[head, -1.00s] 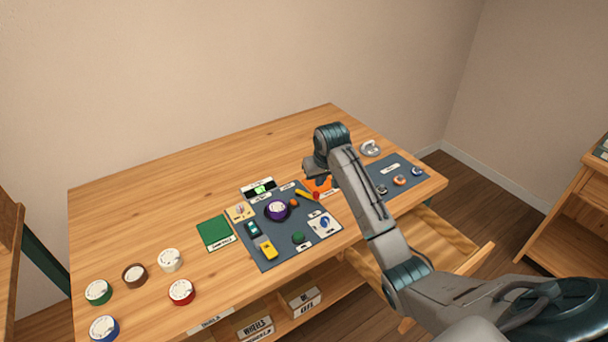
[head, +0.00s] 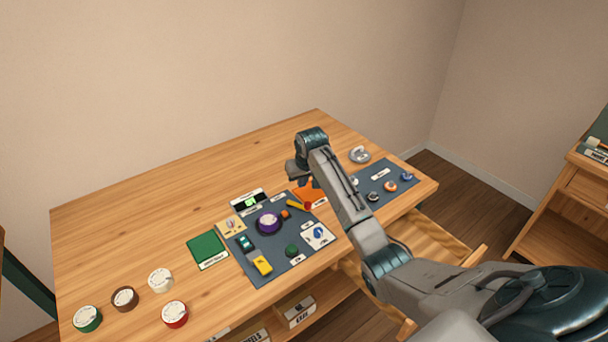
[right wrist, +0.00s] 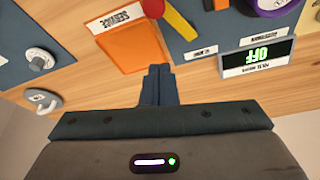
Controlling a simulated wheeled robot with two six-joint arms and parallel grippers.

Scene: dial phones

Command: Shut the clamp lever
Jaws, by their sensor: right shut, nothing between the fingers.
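A yellow lever with a red end (head: 298,204), which looks like the clamp lever, lies at the back right of the grey board (head: 282,265). In the right wrist view its yellow bar (right wrist: 179,22) is cut off by the top edge. My right gripper (right wrist: 158,72) is shut and empty. Its fingertips lie over the wood just beside the orange pad (right wrist: 132,45), apart from the lever. In the head view the right gripper (head: 298,172) is above the back of the table, partly hidden by its own arm. My left gripper is out of view.
A purple dial (head: 269,222) and a display (right wrist: 257,57) reading OFF stand near the lever. A second grey mat (head: 388,184) holds small parts at right. The table's back left is clear.

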